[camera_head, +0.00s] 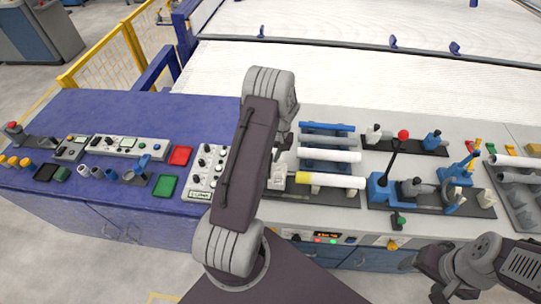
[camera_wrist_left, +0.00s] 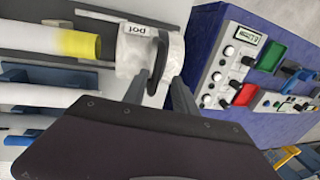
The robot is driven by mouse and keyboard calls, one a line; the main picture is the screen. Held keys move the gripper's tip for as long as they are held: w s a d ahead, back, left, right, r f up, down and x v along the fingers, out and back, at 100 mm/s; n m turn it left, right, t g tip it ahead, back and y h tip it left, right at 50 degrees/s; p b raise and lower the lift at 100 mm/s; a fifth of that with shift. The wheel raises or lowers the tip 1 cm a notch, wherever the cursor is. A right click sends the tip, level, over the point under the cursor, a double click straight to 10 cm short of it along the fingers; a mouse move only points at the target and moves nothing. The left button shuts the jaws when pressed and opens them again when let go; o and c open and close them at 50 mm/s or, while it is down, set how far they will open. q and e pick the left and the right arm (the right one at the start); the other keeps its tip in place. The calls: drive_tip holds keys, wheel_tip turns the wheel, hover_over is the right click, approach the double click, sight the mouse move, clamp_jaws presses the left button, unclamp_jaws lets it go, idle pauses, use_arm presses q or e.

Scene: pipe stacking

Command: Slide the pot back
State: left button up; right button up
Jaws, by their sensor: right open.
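The pot (camera_wrist_left: 135,52) is a pale grey-white cylinder labelled "pot" with a dark curved handle, at the top middle of the left wrist view. In the head view it shows partly beside my left arm (camera_head: 277,178), at the left end of a white pipe with a yellow tip (camera_head: 330,180). My left gripper (camera_wrist_left: 161,78) has its two dark fingers apart at the pot's handle; whether they touch it is unclear. In the head view my arm hides this gripper. My right gripper (camera_head: 420,279) is open and empty at the bottom right, in front of the bench.
More pipes (camera_head: 328,155) lie on racks right of the pot. A control panel with knobs (camera_head: 205,168) stands close on its left. A red-knobbed lever (camera_head: 403,135) and blue clamps stand farther right. The blue table (camera_head: 90,110) has free room at the back.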

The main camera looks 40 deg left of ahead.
sight(274, 167)
use_arm(q)
drive_tip(key=shift+w+d+r, duration=0.1)
drive_tip(key=shift+r, duration=0.05)
wheel_tip(274, 167, up, 9)
drive_tip(key=d+b, duration=0.1)
drive_tip(key=b, duration=0.1)
drive_tip(key=shift+w+d+f, duration=0.15)
drive_tip(key=shift+w+f, duration=0.05)
drive_tip(key=shift+w, duration=0.15)
